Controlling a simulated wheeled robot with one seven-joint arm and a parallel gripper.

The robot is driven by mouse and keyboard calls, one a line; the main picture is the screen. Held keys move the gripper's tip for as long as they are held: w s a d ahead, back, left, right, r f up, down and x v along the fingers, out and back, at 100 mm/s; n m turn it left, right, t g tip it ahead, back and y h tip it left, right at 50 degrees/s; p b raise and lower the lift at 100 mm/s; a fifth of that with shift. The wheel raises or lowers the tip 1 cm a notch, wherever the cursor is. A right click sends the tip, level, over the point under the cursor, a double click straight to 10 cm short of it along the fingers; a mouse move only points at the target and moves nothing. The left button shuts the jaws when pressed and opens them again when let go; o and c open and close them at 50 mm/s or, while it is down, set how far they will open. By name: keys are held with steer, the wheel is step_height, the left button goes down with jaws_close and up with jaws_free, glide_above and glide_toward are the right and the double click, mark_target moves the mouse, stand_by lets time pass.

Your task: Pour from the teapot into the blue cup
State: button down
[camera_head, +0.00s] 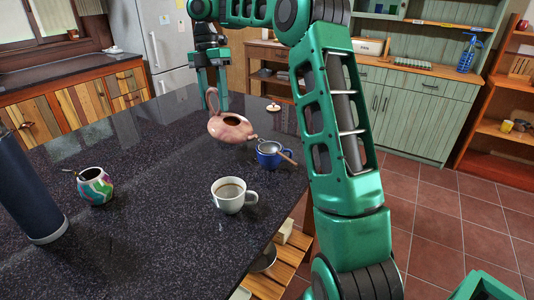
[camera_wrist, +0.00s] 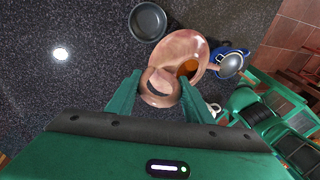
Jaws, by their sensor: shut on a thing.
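My gripper (camera_head: 212,92) is shut on the teapot's upright loop handle (camera_wrist: 160,92). The blue cup (camera_head: 268,161) stands on the dark counter, right of the teapot, with the strainer across its top. It also shows in the wrist view (camera_wrist: 229,48), partly hidden by the strainer. I cannot see any stream from the spout.
A white mug (camera_head: 229,202) with dark content stands in front of the blue cup. A painted gourd cup (camera_head: 95,187) and a dark blue flask (camera_head: 28,190) stand at left. A dark round bowl (camera_wrist: 147,22) shows in the wrist view.

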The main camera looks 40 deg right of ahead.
mark_target(228, 121)
steer(key=shift+s+d+r+p, duration=0.1)
steer(key=shift+s+r+p, duration=0.15)
steer(key=shift+s+p, duration=0.05)
steer(key=shift+s+d+r+t+p, duration=0.2)
steer(key=shift+s+r+t+p, duration=0.25)
steer(key=shift+p, duration=0.3)
steer(key=shift+s+d+r+t+y+p, duration=0.25)
steer(key=shift+s+r+p, duration=0.3)
steer(key=shift+p, duration=1.1)
steer(key=shift+s+d+r+t+y, duration=0.15)
steer(key=shift+s+d+r+t, duration=0.1)
steer(key=shift+s+r, duration=0.3)
steer(key=shift+s+d+r+t+y, duration=0.1)
steer(key=shift+s+r+t, duration=0.15)
steer(key=shift+s+r, duration=0.2)
stand_by(2.5)
